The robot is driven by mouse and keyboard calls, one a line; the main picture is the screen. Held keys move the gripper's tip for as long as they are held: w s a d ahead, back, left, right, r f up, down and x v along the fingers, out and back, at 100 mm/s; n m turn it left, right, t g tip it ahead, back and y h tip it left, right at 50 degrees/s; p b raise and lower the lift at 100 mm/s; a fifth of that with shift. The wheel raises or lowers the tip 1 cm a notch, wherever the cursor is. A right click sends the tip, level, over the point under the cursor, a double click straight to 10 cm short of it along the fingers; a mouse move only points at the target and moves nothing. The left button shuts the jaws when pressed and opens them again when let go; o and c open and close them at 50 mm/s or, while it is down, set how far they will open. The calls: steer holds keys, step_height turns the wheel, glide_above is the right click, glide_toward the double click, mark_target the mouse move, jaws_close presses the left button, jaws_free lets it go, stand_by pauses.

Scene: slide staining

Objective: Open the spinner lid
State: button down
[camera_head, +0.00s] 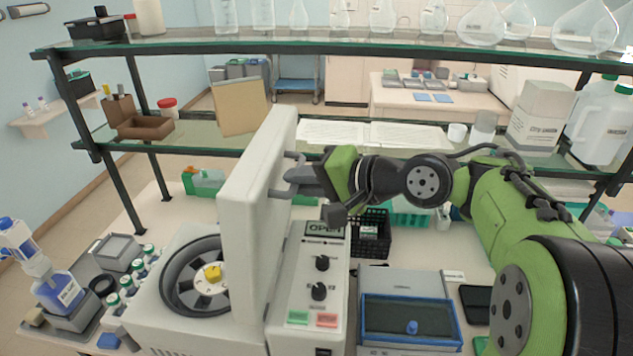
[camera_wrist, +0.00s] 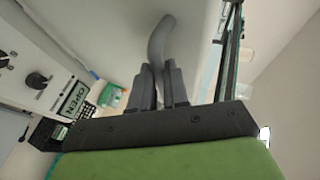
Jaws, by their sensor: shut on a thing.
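The white spinner (camera_head: 180,318) stands at the front of the bench, left of centre. Its lid (camera_head: 258,190) is raised to nearly upright, so the round rotor chamber (camera_head: 198,276) with a yellow-centred hub shows. My gripper (camera_head: 292,181) is at the right face of the lid, on its handle. In the wrist view my gripper (camera_wrist: 160,72) has its two fingers closed around the grey curved handle (camera_wrist: 160,38). The spinner's control panel (camera_head: 314,290) has two knobs, and its display (camera_head: 324,229) reads OPEN. The fingertips are partly hidden in the head view.
A glass shelf (camera_head: 330,46) with flasks runs above, and a lower shelf (camera_head: 205,146) crosses behind the lid. A black basket (camera_head: 372,240) and a blue-grey tray (camera_head: 408,318) are right of the spinner. Green-capped bottles (camera_head: 128,287) stand to its left.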

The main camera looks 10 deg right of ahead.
steer(key=shift+f, duration=0.7)
steer(key=c, duration=1.1)
jaws_free()
steer(key=shift+w, duration=0.15)
steer(key=shift+a+r, duration=0.1)
steer(key=shift+r, duration=0.1)
steer(key=shift+w, duration=0.1)
